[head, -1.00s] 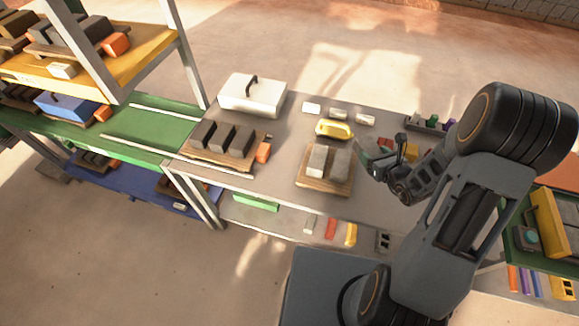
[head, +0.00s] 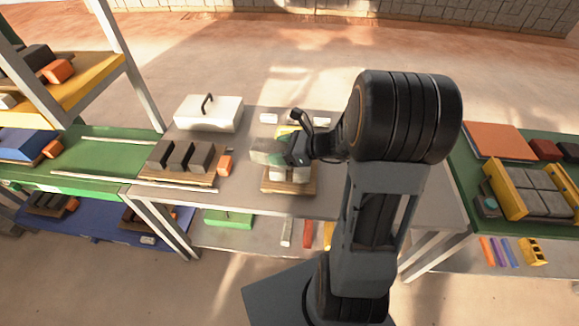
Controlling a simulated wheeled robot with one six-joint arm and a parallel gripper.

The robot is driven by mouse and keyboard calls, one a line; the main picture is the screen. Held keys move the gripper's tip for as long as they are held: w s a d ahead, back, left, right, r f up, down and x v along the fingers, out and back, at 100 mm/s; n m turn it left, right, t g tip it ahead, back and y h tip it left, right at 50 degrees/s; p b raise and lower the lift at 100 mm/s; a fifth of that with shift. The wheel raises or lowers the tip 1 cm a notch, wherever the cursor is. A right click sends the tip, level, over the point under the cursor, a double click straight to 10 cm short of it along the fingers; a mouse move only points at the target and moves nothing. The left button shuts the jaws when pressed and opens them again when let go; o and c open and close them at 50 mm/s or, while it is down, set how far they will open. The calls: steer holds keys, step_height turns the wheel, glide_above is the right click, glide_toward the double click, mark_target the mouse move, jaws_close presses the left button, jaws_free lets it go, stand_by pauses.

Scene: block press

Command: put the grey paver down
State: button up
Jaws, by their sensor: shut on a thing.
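My gripper (head: 272,154) is shut on a grey paver (head: 264,146), in the middle of the head view. The paver is over the back left part of a small wooden board (head: 290,188) on the grey table. Light grey pavers (head: 279,174) stand on that board, partly hidden by my gripper and the held paver. I cannot tell whether the held paver touches them or hangs just above.
Left on the table (head: 240,195) are a board of dark blocks (head: 177,157), an orange block (head: 225,164) and a white lidded box (head: 208,113). A yellow item (head: 285,131) lies behind my gripper. A yellow press frame (head: 505,188) with grey pavers stands right.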

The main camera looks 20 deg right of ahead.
steer(key=shift+s+d+r+n+g+y+b, duration=0.1)
steer(key=shift+s+d+n+g+y+b, duration=0.2)
steer(key=shift+s, duration=0.35)
steer(key=shift+s+d+r+n+g+y+b, duration=0.1)
steer(key=shift+s+d+n+g+y+b, duration=0.15)
steer(key=shift+s, duration=0.35)
steer(key=shift+s+d+n, duration=0.2)
steer(key=shift+s+n, duration=0.05)
steer(key=shift+w+d+f, duration=0.15)
steer(key=shift+d, duration=0.15)
steer(key=shift+g, duration=0.25)
steer(key=w+d+f, duration=0.2)
steer(key=w, duration=0.1)
steer(key=w+d+f+p, duration=0.1)
steer(key=w+d+f, duration=0.1)
steer(key=w+f, duration=0.1)
steer(key=w+d+f+p, duration=0.1)
steer(key=w+d+f, duration=0.1)
steer(key=w+f, duration=0.1)
steer(key=shift+w+d+f, duration=0.1)
steer(key=shift+w+d, duration=0.1)
steer(key=shift+w, duration=0.25)
steer(key=shift+w+d+f, duration=0.15)
steer(key=shift+w+f, duration=0.05)
steer(key=shift+f, duration=0.2)
steer(key=shift+w+d+f, duration=0.1)
steer(key=shift+w+f, duration=0.1)
steer(key=shift+f, duration=0.2)
steer(key=shift+f+p, duration=0.55)
steer(key=shift+f, duration=0.75)
